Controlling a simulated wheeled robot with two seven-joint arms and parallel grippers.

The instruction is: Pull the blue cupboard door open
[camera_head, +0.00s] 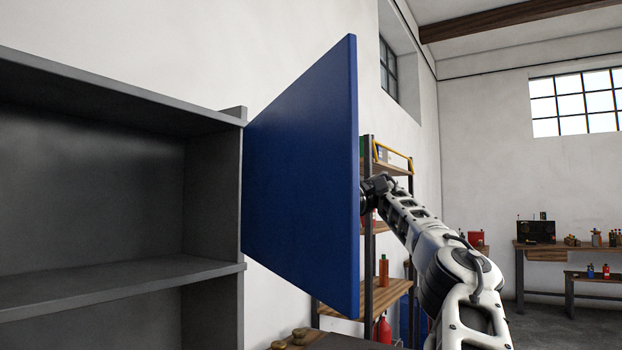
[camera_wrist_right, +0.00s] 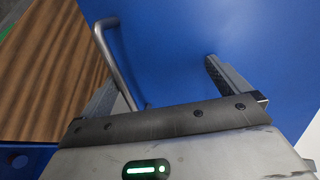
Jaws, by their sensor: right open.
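The blue cupboard door (camera_head: 305,185) stands wide open in the head view, swung out from the right side of the grey cupboard (camera_head: 215,190). Its flat face fills most of the right wrist view (camera_wrist_right: 210,30). The metal bar handle (camera_wrist_right: 114,58) shows there, on the door's outer face. My right gripper (camera_wrist_right: 168,78) is open, facing that face, with the handle close to its left finger; I cannot tell whether they touch. In the head view my right arm reaches behind the door's free edge, and the door hides the fingers and handle. My left gripper is out of view.
The cupboard's inside shows empty shelves (camera_head: 120,285). A wooden shelf rack (camera_head: 393,290) with bottles stands behind the door, near my right arm. Workbenches (camera_head: 560,248) stand far right. Open floor (camera_head: 535,318) lies at the lower right.

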